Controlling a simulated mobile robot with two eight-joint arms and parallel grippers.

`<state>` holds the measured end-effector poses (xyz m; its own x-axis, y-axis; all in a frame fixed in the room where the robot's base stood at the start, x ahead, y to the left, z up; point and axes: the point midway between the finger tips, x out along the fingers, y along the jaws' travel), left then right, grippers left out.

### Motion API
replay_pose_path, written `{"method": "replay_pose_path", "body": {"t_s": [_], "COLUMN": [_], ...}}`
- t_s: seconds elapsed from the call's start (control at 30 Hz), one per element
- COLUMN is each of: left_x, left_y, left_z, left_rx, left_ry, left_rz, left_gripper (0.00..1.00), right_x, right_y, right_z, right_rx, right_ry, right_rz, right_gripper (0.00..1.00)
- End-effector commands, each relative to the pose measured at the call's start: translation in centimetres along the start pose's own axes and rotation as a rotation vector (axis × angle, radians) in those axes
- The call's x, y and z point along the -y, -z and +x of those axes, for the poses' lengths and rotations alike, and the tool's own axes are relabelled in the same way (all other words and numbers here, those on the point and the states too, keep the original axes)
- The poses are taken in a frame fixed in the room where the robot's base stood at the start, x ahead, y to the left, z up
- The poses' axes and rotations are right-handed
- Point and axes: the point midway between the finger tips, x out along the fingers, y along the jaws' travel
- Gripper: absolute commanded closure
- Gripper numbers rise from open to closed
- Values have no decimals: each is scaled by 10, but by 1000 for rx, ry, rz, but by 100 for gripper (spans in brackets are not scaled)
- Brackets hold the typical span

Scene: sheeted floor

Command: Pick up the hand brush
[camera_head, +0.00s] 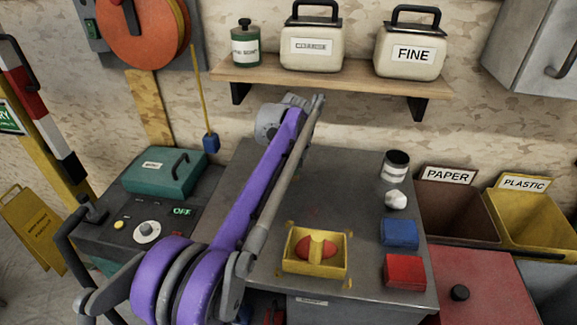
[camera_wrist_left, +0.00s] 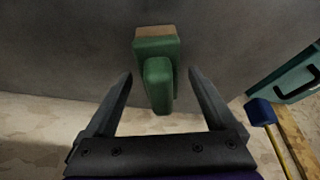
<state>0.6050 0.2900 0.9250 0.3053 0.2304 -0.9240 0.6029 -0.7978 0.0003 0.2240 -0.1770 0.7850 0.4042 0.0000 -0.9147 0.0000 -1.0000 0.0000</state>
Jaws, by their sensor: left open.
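A green hand brush (camera_wrist_left: 159,75) with a brown strip of bristles at its far end shows in the wrist view, lying on a dark grey surface. Its narrower handle end points toward my left gripper (camera_wrist_left: 160,76). The two fingers are open, one on each side of the handle, with a gap showing on both sides. In the head view my purple left arm reaches to the back edge of the grey bench (camera_head: 345,170). The wrist hides the brush there, and the fingertips do not show clearly. My right gripper is in neither view.
On the bench stand a yellow tray (camera_head: 298,266) with a red item, a blue block (camera_head: 399,233), a red block (camera_head: 405,271) and a dark-and-white can (camera_head: 395,166). A teal box (camera_head: 165,172) is to the left. A wooden shelf (camera_head: 330,78) hangs above.

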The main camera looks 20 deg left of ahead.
Motion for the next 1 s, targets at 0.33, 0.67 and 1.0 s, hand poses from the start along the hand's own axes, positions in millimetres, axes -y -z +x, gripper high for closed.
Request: {"method": "replay_pose_path", "body": {"t_s": [0.33,0.67,1.0], "left_x": [0,0,0], "left_y": [0,0,0], "left_z": [6,6,6], "left_rx": [0,0,0], "left_ry": [0,0,0], "left_rz": [0,0,1], "left_gripper": [23,82,100], "right_x": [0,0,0], "right_y": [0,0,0], "right_z": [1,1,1], "right_rx": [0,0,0], "right_ry": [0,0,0], "right_rz": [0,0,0], "right_gripper": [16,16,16]}}
